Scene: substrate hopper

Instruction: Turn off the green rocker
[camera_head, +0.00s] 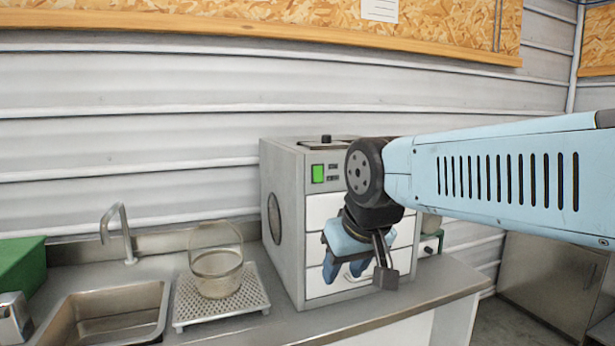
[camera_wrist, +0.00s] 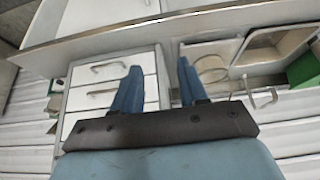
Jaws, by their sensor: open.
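The green rocker (camera_head: 318,173) is on the upper front panel of a grey cabinet machine (camera_head: 284,220), at the panel's left end. It looks lit bright green; its tilt is too small to tell. My gripper (camera_head: 345,272) hangs in front of the machine's white drawers, below and to the right of the rocker, apart from it. In the wrist view my gripper (camera_wrist: 158,88) has its two blue fingers spread with nothing between them. The machine's drawers (camera_wrist: 107,74) show behind the left finger. The rocker is not visible in the wrist view.
A sink (camera_head: 110,318) with a tap (camera_head: 119,232) and a green box (camera_head: 22,264) are farther left. The bench's front edge runs below.

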